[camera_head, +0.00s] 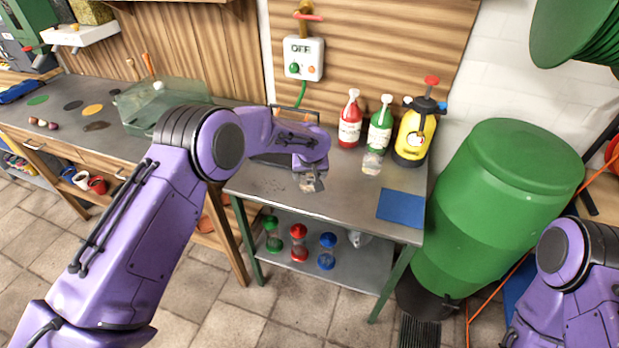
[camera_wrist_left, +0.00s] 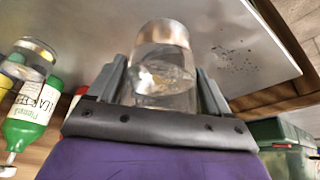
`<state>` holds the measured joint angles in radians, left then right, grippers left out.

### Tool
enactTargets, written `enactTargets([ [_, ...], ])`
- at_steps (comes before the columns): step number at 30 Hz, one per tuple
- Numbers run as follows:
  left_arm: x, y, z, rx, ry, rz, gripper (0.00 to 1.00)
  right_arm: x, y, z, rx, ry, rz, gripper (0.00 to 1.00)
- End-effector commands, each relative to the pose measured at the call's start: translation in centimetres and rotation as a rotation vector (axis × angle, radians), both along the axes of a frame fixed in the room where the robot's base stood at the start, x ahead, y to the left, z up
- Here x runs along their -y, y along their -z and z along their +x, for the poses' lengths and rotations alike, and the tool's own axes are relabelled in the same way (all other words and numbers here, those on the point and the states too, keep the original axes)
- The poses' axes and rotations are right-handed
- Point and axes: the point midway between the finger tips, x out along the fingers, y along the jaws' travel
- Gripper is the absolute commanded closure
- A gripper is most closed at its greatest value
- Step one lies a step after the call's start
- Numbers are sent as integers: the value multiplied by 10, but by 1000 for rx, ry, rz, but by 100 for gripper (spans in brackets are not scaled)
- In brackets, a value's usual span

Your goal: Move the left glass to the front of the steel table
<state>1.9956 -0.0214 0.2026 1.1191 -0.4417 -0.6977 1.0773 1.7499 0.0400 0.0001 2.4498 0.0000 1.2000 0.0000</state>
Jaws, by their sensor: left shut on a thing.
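The left glass (camera_wrist_left: 162,62) is clear and sits between the two fingers of my left gripper (camera_wrist_left: 160,88) in the left wrist view. The fingers are shut on its sides. In the head view this gripper (camera_head: 308,176) and the glass (camera_head: 313,185) are over the left half of the steel table (camera_head: 345,205), partly hidden by my wrist. I cannot tell whether the glass touches the tabletop. A second clear glass (camera_head: 372,163) stands farther back on the right, in front of the green bottle; it also shows in the left wrist view (camera_wrist_left: 30,58). My right gripper is out of view.
A red bottle (camera_head: 350,122), a green bottle (camera_head: 380,128) and a yellow sprayer (camera_head: 416,135) stand at the table's back. A blue mat (camera_head: 401,208) lies at the front right. A green barrel (camera_head: 490,215) stands right of the table. The front middle of the tabletop is clear.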

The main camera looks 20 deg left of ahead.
Motion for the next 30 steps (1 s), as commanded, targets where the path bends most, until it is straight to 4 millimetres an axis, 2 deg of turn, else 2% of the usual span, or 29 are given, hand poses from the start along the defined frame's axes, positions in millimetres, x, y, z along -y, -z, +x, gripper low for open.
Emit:
enactTargets([
  [3,0,20,-1,-3,1,-1,68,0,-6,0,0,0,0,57],
  [6,0,28,0,0,0,-1,68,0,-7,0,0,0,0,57],
  [16,0,33,0,0,0,-1,68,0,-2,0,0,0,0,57],
  [17,0,34,-1,-1,0,-1,18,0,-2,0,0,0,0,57],
  [18,1,33,-1,-1,0,-1,5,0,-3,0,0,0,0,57],
  [19,0,33,-1,-1,0,-1,0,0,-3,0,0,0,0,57],
  [26,0,31,-1,-1,0,-1,0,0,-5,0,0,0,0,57],
  [30,3,16,-4,2,3,0,0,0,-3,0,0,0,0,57],
])
